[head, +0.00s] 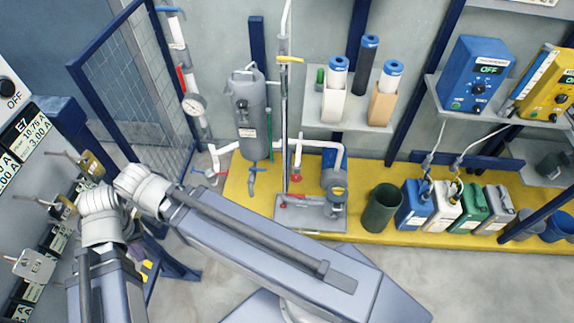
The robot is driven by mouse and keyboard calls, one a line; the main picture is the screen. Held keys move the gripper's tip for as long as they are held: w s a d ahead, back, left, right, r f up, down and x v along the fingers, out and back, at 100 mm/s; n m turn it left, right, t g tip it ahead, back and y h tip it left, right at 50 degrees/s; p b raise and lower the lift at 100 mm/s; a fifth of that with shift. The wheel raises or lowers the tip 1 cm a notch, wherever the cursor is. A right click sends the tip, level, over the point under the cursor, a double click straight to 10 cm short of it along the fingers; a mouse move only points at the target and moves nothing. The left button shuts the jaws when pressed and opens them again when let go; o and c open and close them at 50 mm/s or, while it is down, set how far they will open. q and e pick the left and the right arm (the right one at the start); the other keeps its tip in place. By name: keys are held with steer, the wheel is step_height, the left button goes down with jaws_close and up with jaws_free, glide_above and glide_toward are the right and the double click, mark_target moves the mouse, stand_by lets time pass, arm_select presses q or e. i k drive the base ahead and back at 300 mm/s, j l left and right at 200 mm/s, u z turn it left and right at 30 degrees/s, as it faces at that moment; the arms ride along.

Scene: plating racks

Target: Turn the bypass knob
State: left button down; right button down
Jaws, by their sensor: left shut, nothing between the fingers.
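No label reading bypass is legible, so I cannot tell which control is the bypass knob. A black knob (8,88) marked OFF sits on a light panel at the far left edge. The blue control box (478,70) at the upper right has a dark knob and a green OFF display. The yellow box (548,90) beside it also has dark controls. My left arm crosses the lower left, bends near the left panel and runs out at the bottom edge. No fingers of my left gripper show. My right gripper is not in view either.
Metal fittings (92,165) stick out from the left panel near my elbow. Several jugs (414,205) and a dark green bin (381,208) stand on the yellow platform (365,232).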

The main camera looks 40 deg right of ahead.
mark_target(295, 178)
steer(key=z, duration=1.6)
